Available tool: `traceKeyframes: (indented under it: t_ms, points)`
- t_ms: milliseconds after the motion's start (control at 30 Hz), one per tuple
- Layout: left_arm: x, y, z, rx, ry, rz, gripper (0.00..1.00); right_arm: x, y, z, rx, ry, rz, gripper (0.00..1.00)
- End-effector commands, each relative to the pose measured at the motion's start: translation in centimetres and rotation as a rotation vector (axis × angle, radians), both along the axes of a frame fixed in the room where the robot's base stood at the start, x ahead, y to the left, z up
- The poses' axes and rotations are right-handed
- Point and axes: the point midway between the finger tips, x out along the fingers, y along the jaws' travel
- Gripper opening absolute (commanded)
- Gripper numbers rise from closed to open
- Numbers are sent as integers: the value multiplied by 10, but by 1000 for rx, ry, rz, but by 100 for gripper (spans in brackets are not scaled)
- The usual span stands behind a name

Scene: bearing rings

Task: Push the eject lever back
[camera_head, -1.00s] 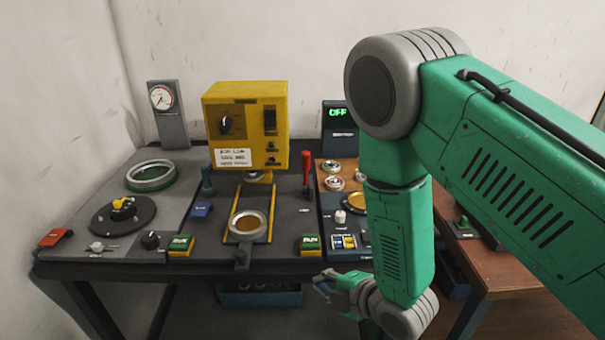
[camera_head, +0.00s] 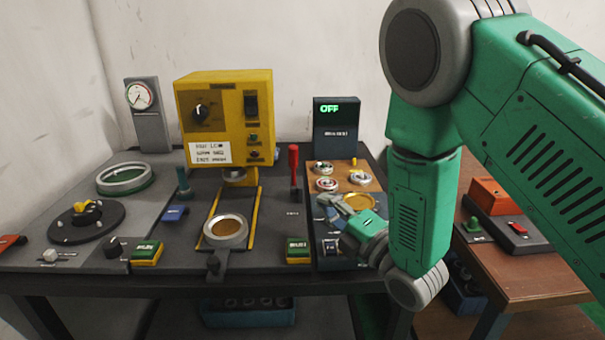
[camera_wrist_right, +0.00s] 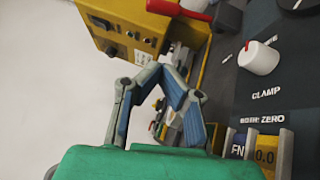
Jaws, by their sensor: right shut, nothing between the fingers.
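A lever with a red handle (camera_head: 294,160) stands upright on the dark bench, right of the yellow press. Its label is too small to read, so I cannot confirm that it is the eject lever. A shorter teal lever (camera_head: 183,180) stands left of the press. The red handle also shows at the top of the right wrist view (camera_wrist_right: 180,7). My right gripper (camera_head: 325,201) is shut and empty, over the right-hand panel, apart from and to the right of the red lever. Its fingertips meet in the right wrist view (camera_wrist_right: 173,82). My left gripper is out of view.
The yellow press (camera_head: 220,112) stands behind a round cup (camera_head: 225,231) on a slide. A white clamp knob (camera_wrist_right: 258,58) rises from the panel near my gripper. Small rings lie on a wooden board (camera_head: 343,168). A display reading OFF (camera_head: 336,125) stands behind.

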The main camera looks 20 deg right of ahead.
Motion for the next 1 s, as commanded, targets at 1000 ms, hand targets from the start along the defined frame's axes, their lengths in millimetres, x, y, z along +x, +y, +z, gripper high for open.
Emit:
traceKeyframes:
  t_ms: [1000]
  points:
    - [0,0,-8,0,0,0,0,127,17,25,2,1,0,0]
